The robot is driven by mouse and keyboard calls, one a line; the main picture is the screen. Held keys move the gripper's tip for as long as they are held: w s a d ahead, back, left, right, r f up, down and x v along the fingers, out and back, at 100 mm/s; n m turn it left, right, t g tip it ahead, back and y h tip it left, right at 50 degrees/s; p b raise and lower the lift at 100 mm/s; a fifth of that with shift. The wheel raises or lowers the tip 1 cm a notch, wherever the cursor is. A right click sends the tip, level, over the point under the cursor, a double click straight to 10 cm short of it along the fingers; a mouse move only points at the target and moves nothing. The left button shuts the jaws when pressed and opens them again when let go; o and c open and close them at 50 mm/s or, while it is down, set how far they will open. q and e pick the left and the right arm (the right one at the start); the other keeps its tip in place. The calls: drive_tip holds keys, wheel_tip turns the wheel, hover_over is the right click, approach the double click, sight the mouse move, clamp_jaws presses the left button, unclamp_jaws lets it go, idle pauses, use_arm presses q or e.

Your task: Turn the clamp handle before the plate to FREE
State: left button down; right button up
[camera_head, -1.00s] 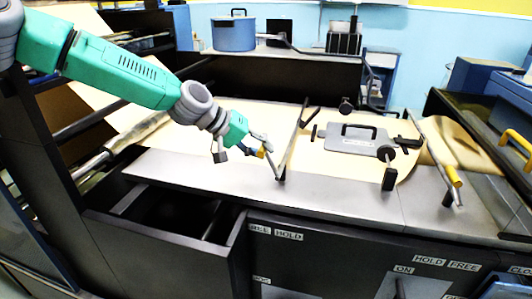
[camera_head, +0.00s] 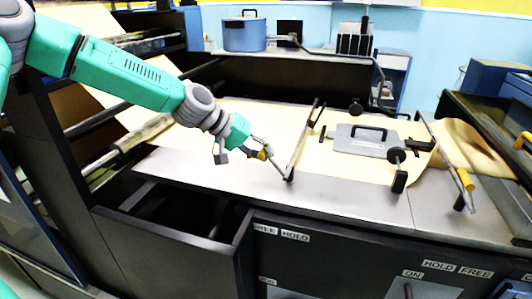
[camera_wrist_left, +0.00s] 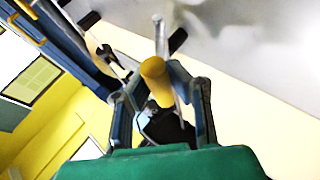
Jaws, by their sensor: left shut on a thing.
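The clamp handle is a thin grey lever with a yellow grip (camera_head: 263,154). It leans up and left from its pivot at the bench's front edge, left of the plate. My left gripper (camera_head: 246,152) is shut on the yellow grip. In the left wrist view the grip (camera_wrist_left: 155,75) shows between the two fingers (camera_wrist_left: 160,108), which partly hide its lower end. The flat grey plate (camera_head: 362,142) with a dark handle lies on the tan paper right of the clamp bar (camera_head: 304,140). FREE and HOLD labels (camera_head: 280,233) sit on the bench front below. My right gripper is not in view.
A second lever with a yellow grip (camera_head: 466,180) stands at the right, above another HOLD and FREE label (camera_head: 457,269). An open drawer (camera_head: 170,210) juts out at the front left. A blue pot (camera_head: 244,36) stands on the rear shelf.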

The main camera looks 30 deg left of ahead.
use_arm(q)
drive_tip(key=c, duration=1.6)
unclamp_jaws()
drive_tip(key=shift+a, duration=0.15)
drive_tip(key=shift+o, duration=0.9)
drive_tip(key=shift+a+f, duration=0.1)
drive_tip(key=shift+a, duration=0.15)
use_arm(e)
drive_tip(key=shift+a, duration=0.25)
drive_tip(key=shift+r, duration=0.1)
use_arm(q)
drive_tip(key=v, duration=1.2)
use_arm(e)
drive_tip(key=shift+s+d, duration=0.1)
use_arm(q)
drive_tip(key=shift+f, duration=0.1)
